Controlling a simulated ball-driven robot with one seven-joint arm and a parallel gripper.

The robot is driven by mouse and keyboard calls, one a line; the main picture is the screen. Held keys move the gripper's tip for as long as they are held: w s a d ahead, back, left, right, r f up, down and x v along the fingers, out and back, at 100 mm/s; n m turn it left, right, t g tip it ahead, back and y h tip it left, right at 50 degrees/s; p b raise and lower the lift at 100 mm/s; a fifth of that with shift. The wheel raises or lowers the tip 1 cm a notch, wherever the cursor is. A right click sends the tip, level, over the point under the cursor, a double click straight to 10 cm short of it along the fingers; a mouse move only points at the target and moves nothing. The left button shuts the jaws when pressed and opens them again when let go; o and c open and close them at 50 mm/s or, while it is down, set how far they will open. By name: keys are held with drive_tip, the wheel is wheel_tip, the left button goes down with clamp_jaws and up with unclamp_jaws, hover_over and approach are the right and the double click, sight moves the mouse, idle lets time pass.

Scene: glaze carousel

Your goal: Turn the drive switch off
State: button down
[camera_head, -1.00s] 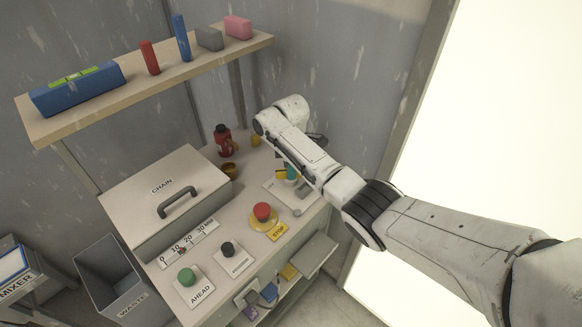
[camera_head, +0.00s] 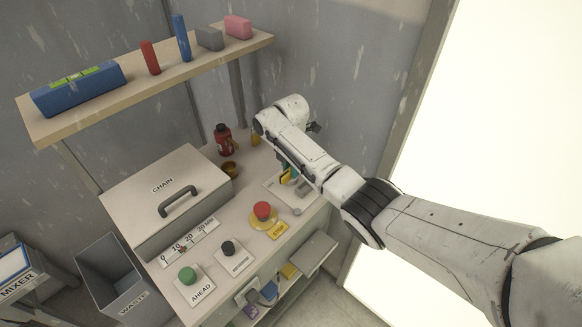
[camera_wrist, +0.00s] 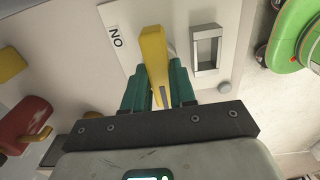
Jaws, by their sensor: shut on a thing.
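The drive switch's yellow handle (camera_wrist: 156,62) stands between the two teal fingers of my gripper (camera_wrist: 159,84) in the wrist view. My gripper is shut on it. A white label (camera_wrist: 117,38) lettered ON, seen turned round, lies on the panel to the left of the handle. A grey square frame (camera_wrist: 207,50) stands to its right. In the head view the yellow handle (camera_head: 286,175) shows under my forearm at the right end of the bench, and my arm hides much of the switch.
A red stop button (camera_head: 262,211) on a yellow base sits left of the switch. Black (camera_head: 228,248) and green (camera_head: 187,276) buttons are nearer the front. A red bottle (camera_head: 223,140) and a brass cup (camera_head: 229,169) stand behind. A shelf (camera_head: 150,85) hangs above.

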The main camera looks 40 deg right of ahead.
idle(0.5)
drive_tip(key=c, duration=0.9)
unclamp_jaws()
wheel_tip(320, 180, up, 11)
drive_tip(key=shift+f+b, duration=0.1)
drive_tip(key=shift+b, duration=0.2)
